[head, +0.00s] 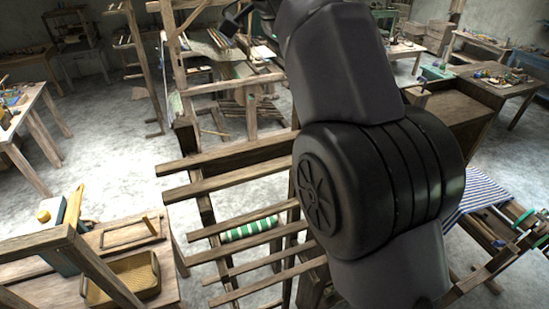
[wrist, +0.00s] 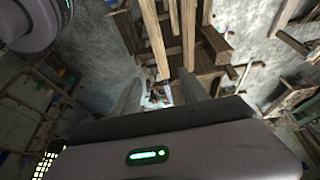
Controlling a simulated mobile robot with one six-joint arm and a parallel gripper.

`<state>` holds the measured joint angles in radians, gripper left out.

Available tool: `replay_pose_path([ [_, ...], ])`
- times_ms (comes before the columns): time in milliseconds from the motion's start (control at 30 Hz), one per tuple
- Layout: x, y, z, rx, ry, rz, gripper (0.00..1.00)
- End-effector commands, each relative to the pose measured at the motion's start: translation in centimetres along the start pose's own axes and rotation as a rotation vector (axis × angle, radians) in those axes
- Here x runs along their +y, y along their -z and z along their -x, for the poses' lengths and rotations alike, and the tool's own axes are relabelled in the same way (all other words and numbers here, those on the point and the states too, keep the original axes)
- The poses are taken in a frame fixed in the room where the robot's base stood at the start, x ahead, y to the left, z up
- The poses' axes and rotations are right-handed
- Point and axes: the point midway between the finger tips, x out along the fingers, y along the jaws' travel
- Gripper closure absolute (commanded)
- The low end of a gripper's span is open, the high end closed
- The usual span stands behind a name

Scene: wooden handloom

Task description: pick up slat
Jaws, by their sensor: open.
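Several long wooden slats (head: 225,181) lie roughly parallel across a wooden frame in the middle of the head view. I cannot tell which one the task means. I cannot tell whether the bars touch the fingers. In the head view my dark arm covers the right ends of the slats.
A green-and-white striped roll (head: 250,229) lies among the slats. A woven tray (head: 122,278) stands on the bench at lower left. Blue-striped cloth (head: 477,192) is at right. Upright wooden posts (head: 171,55) stand behind the slats. Grey floor is open at left.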

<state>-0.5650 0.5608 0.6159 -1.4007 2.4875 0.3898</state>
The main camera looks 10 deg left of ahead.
Motion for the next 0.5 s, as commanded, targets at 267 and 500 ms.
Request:
replay_pose_path([
  [267,0.0,-0.2,-7.3,-0.008,0.004,-0.004,0.47],
  [500,-0.1,-0.3,-11.0,-0.007,0.006,-0.006,0.47],
])
